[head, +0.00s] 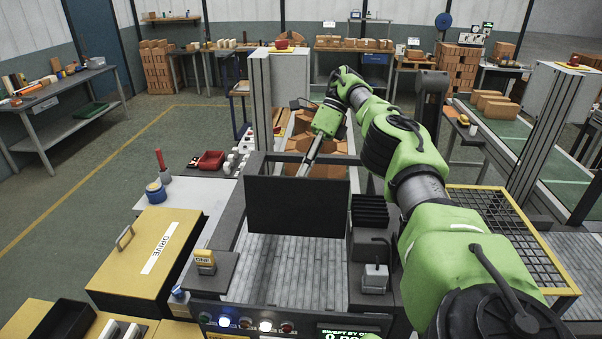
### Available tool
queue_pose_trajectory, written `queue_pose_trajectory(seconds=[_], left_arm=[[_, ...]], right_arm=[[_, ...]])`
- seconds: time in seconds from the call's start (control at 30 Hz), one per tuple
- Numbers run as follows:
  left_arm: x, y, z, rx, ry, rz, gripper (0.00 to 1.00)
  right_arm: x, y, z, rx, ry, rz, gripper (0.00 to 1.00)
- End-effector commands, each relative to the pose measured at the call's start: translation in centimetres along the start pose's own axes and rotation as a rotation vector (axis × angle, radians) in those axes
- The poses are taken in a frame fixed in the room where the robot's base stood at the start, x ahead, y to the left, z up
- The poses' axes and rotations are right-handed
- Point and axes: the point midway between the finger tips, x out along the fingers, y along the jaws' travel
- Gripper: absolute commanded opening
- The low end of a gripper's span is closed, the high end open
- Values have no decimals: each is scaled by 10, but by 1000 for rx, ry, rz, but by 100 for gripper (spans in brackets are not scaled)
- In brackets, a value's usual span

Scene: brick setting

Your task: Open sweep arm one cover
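A yellow box-like cover (150,256) marked DRIVE lies closed at the left of the machine, with a metal handle (124,238) on its left side. A small yellow block marked ONE (205,258) stands on a dark bracket to its right. I cannot read "sweep arm" on the cover. My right arm comes in from the lower right and reaches over the machine. My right gripper (307,160) points down behind a dark upright panel (297,207), well to the right of the cover. Its fingertips are partly hidden, so its opening is unclear. My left gripper is not in view.
Grey slatted beds (285,270) lie below the dark panel. A control strip with lit buttons (265,326) is at the front. A red-handled tool (162,165), a blue tape roll (156,191) and a red bin (211,160) are behind the cover. Open floor lies left.

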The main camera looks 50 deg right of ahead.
Motion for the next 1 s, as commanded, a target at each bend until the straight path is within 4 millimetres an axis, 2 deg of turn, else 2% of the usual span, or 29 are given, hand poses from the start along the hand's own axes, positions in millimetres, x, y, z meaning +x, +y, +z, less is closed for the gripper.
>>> queue_pose_trajectory(seconds=[0.03,0.3,0.33,0.37,0.4,0.77,1.0], left_arm=[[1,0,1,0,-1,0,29],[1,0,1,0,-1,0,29],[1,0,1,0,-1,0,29],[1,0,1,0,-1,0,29],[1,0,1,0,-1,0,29],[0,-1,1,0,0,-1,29],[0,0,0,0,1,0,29]], right_arm=[[5,-2,-4,5,18,3,0],[5,-2,-4,4,18,4,0],[5,-2,-4,4,18,4,17],[5,-2,-4,4,17,4,25],[5,-1,-3,4,16,4,26],[2,-1,-1,1,6,0,26],[2,-1,9,-17,4,-34,26]])
